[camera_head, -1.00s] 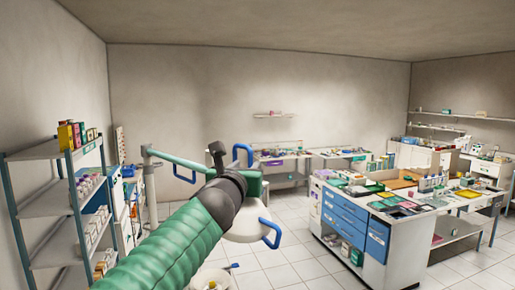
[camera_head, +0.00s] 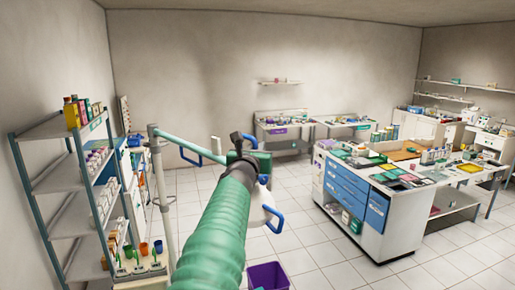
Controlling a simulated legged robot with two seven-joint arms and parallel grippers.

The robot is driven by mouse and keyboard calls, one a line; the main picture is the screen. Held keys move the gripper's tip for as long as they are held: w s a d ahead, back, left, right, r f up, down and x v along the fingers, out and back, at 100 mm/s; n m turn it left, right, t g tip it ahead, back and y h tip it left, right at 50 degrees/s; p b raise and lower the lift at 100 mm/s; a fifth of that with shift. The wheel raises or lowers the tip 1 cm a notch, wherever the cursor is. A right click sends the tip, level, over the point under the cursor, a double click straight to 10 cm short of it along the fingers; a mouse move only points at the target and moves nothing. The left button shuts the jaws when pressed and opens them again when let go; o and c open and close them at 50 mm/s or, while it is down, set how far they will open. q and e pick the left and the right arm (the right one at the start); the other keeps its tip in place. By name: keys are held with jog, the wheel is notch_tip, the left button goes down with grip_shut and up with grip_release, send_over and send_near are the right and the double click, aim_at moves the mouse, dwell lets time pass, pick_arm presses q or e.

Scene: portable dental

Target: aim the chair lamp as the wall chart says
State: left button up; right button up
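The chair lamp hangs from a pale upright post (camera_head: 163,195) with a green arm (camera_head: 188,146) reaching right. Its white head (camera_head: 257,206) is partly hidden behind my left arm. A blue handle (camera_head: 273,220) shows at the head's lower right, and another blue handle (camera_head: 190,157) under the lamp's arm. My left gripper (camera_head: 240,145) is dark, at the end of my green-sleeved arm, in front of the lamp's green joint (camera_head: 264,161). Its fingers are too small and overlapped to read, and contact is unclear. A narrow panel (camera_head: 123,115) hangs on the left wall; its content is unreadable. My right gripper is out of view.
A purple bin (camera_head: 268,275) is on the floor below. A blue-drawered island (camera_head: 345,196) stands at right.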

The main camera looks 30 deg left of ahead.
pick_arm(q)
grip_shut()
